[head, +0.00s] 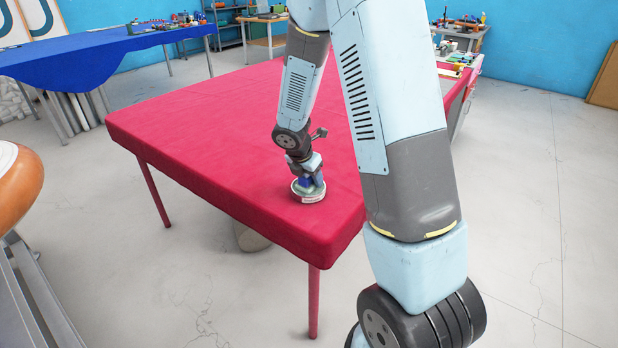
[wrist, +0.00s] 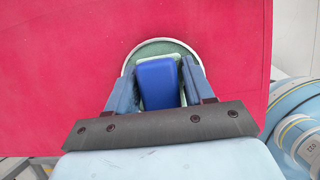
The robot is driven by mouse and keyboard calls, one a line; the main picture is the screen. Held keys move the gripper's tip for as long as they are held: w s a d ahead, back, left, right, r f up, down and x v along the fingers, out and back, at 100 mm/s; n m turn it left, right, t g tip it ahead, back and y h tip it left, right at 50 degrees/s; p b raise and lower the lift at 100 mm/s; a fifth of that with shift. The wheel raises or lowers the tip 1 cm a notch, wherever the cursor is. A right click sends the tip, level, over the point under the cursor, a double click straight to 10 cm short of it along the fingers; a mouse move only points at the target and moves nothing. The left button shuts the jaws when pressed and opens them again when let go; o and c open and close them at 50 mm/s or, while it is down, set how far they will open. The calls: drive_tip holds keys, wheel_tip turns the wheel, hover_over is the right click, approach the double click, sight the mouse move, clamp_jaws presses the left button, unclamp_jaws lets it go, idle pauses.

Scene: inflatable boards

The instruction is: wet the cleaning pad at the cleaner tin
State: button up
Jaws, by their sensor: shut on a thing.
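The cleaner tin (head: 308,196) is a low round tin with a pale rim and a label on its side. It sits on the red table near the front corner. In the wrist view its rim (wrist: 150,43) and green inside show behind the pad. The cleaning pad (wrist: 158,84) has a blue block-shaped body with a pale green edge. My gripper (wrist: 162,80) is shut on the pad, one finger on each side, directly over the tin. In the head view my gripper (head: 306,180) points down at the tin. Whether the pad's underside touches the tin's inside is hidden.
The red table (head: 200,125) is clear around the tin, with its front corner close by. Several small items (head: 458,60) lie at its far right end. A blue-covered table (head: 100,55) stands at the back left. An orange rounded object (head: 18,190) is at the left edge.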

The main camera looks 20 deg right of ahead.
drive_tip(key=shift+r, duration=3.5)
